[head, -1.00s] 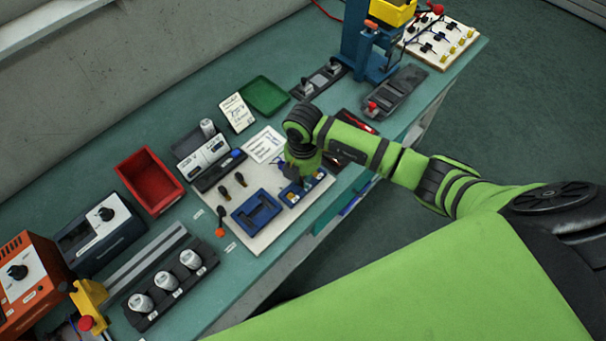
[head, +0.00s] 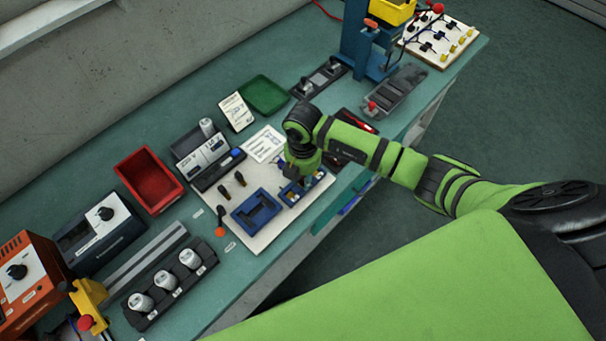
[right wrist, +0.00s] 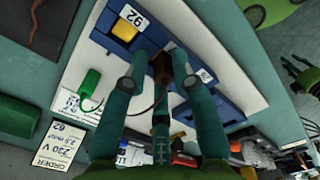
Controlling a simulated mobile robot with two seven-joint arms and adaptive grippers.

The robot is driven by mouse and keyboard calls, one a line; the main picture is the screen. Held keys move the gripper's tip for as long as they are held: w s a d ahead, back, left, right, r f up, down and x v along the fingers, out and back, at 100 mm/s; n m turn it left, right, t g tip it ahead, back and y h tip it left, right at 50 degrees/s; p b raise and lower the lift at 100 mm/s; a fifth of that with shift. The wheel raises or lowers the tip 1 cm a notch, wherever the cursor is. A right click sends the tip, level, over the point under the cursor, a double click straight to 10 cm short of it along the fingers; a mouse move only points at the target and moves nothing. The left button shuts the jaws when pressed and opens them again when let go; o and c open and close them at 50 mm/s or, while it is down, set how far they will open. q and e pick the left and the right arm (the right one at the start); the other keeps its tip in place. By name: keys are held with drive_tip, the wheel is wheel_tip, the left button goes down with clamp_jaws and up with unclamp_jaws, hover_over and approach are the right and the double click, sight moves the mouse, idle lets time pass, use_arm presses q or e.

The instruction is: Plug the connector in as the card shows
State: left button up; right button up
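My right gripper (right wrist: 161,65) reaches down over the white board (head: 262,238). In the right wrist view its fingers close around a small dark brown connector (right wrist: 162,72), partly hidden by them. It is beside a blue housing (right wrist: 122,32) with a yellow insert and a numbered label; whether they touch is unclear. A second blue housing (head: 257,212) lies to the left in the head view. Dark upright connectors (head: 240,179) stand on the board. A green connector (right wrist: 89,83) shows in the wrist view. The order card (head: 237,112) is behind the board; 230 V is readable. My left gripper is out of view.
A red bin (head: 150,180) and a green tray (head: 264,96) stand behind the board. A black rack with white cylinders (head: 166,280) is at the front left. A blue press (head: 362,45) stands at the far right. The board's front edge lies close to the bench edge.

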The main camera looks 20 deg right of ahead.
drive_tip(key=shift+r, duration=0.1)
drive_tip(key=shift+r+p, duration=2.1)
drive_tip(key=shift+r, duration=0.1)
drive_tip(key=o, duration=0.5)
drive_tip(key=shift+o, duration=0.2)
drive_tip(key=shift+r, duration=0.1)
drive_tip(key=shift+r+p, duration=1.4)
drive_tip(key=shift+p, duration=0.05)
clamp_jaws()
